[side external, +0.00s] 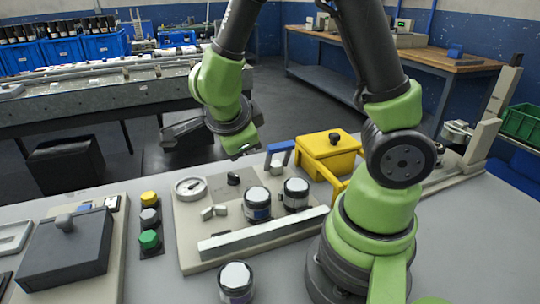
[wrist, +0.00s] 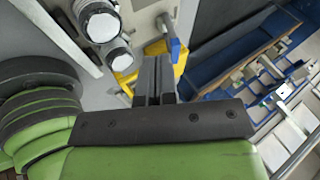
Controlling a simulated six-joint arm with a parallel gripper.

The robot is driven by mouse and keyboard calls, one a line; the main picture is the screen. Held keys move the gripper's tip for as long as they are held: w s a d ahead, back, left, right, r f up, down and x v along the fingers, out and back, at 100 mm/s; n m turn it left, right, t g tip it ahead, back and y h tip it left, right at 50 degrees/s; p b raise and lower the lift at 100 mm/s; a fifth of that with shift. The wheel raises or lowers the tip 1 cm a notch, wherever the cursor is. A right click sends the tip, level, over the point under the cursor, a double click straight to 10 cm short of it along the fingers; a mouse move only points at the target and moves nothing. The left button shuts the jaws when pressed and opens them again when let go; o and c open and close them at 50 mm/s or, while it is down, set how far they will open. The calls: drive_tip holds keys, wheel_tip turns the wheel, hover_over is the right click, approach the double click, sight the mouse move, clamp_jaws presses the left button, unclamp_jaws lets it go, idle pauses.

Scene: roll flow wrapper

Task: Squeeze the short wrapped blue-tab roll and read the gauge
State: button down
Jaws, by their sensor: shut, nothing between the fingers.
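Two short dark-wrapped rolls with white tops stand upright on the beige board: a left roll (side external: 257,205) and a right roll (side external: 296,195). A third similar roll (side external: 236,282) stands on the grey table in front. I cannot tell which one carries a blue tab. The round white-faced gauge (side external: 189,188) is at the board's back left; its reading is too small to make out. My gripper (side external: 243,153) is shut and empty, above and behind the board, apart from the rolls. In the wrist view, my gripper (wrist: 155,65) points past two rolls (wrist: 101,22) at upper left.
A blue upright handle (side external: 279,153) and a yellow box (side external: 328,153) stand behind the board. A metal bar (side external: 262,234) runs along its front. Yellow, grey and green buttons (side external: 149,218) and a dark block (side external: 66,250) lie left. A conveyor (side external: 100,100) is beyond.

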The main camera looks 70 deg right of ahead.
sight(270, 158)
drive_tip(key=shift+s+d+f+m+g+h, duration=0.15)
drive_tip(key=shift+s+f+m+g+h, duration=0.2)
drive_tip(key=shift+s+g, duration=0.4)
drive_tip(key=shift+s+d+f+m+g+h, duration=0.2)
drive_tip(key=shift+s+f+m+g, duration=0.25)
drive_tip(key=shift+s+g, duration=0.3)
drive_tip(key=x, duration=0.9)
drive_tip(key=shift+s+d+f, duration=0.1)
drive_tip(key=shift+d+f, duration=0.1)
drive_tip(key=shift+f, duration=0.1)
drive_tip(key=w+d, duration=0.2)
drive_tip(key=shift+d+r, duration=0.2)
drive_tip(key=shift+d, duration=0.15)
drive_tip(key=shift+w+d+r, duration=0.1)
drive_tip(key=shift+w+d, duration=0.05)
drive_tip(key=shift+d, duration=0.2)
